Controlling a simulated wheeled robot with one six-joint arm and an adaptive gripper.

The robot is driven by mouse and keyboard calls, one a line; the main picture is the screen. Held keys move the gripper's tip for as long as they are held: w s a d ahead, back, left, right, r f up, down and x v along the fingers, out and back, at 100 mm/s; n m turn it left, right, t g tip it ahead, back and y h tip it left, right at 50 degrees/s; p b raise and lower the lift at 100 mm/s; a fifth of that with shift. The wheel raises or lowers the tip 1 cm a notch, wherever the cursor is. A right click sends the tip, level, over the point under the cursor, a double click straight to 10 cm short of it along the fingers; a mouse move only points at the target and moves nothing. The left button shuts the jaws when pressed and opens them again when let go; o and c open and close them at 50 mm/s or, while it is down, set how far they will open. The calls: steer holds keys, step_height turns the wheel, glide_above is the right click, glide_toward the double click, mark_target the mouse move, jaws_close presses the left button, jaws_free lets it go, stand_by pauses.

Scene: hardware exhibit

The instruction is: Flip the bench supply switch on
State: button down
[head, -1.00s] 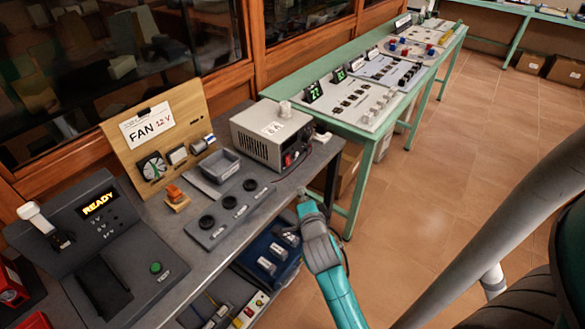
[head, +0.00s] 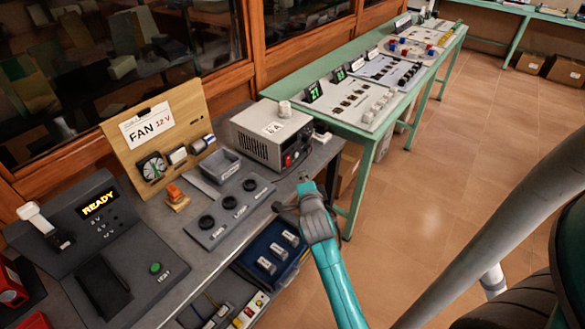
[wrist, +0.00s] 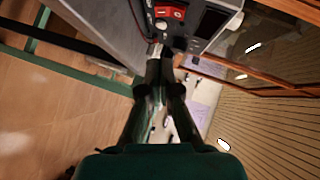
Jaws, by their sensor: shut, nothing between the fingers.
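The bench supply (head: 268,134) is a grey box with a vented side, standing at the right end of the dark bench. Its front panel faces right in the head view, partly seen at a steep angle. In the wrist view the supply's panel (wrist: 198,27) is at the top, with a red rocker switch (wrist: 170,12). My gripper (head: 304,178) is just in front of the panel near the bench edge. In the wrist view my gripper (wrist: 164,56) is shut and empty, its tips pointing toward the panel below the red switch. I cannot tell whether the tips touch anything.
A fan board (head: 160,135), a grey tray (head: 222,167) and a plate with black round sockets (head: 230,212) stand left of the supply. A green table (head: 370,150) with panels is behind to the right. The tiled floor (head: 440,200) is open.

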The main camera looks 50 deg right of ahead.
mark_target(290, 163)
steer(key=x, duration=0.5)
steer(key=w, duration=0.1)
steer(key=w+f, duration=0.1)
steer(key=w, duration=0.1)
steer(key=shift+w+f, duration=0.2)
steer(key=shift+w, duration=0.2)
steer(key=shift+w+f, duration=0.15)
steer(key=shift+w, duration=0.05)
steer(key=shift+s, duration=0.15)
